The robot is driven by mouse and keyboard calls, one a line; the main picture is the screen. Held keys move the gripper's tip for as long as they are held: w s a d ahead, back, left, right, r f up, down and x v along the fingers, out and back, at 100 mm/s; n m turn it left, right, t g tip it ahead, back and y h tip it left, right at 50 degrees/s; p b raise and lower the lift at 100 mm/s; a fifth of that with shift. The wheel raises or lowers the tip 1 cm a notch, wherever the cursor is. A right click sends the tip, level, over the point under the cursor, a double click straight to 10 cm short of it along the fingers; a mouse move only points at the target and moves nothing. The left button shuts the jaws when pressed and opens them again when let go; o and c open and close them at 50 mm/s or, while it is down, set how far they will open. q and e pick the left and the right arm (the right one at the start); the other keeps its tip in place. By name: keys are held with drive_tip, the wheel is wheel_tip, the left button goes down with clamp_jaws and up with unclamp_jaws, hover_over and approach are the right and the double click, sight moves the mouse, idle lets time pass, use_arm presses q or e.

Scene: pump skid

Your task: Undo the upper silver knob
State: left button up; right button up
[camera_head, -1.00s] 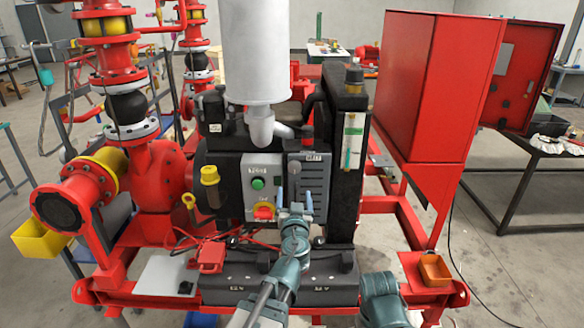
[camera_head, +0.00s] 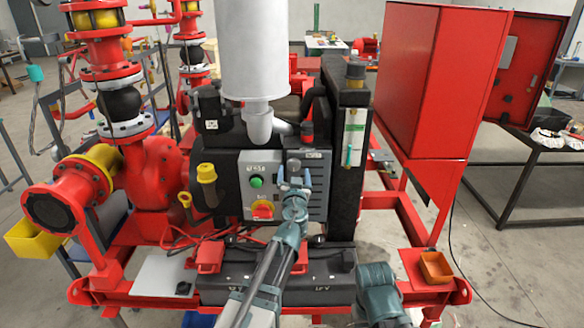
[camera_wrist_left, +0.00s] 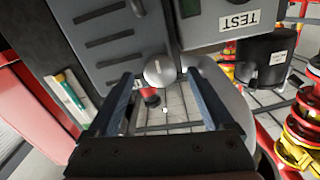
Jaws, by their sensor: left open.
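The silver knob (camera_wrist_left: 159,71) is a round, shiny knob at the edge of the grey slotted cover (camera_wrist_left: 112,40). In the left wrist view it shows between the fingertips of my left gripper (camera_head: 294,174). The gripper is open, with one finger on each side of the knob in that view; I cannot tell whether they touch it. In the head view the gripper is in front of the upper part of the grey cover (camera_head: 315,190), and the knob is hard to make out there. A second silver knob is not clearly visible.
The control box (camera_head: 259,176) with a green button and red-yellow switch is just left of the gripper. A white cylinder (camera_head: 254,50) stands above. A red cabinet (camera_head: 425,80) is at right. An orange tray (camera_head: 435,267) sits at the frame's front right.

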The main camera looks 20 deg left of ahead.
use_arm(q)
drive_tip(key=shift+x, duration=1.25)
clamp_jaws()
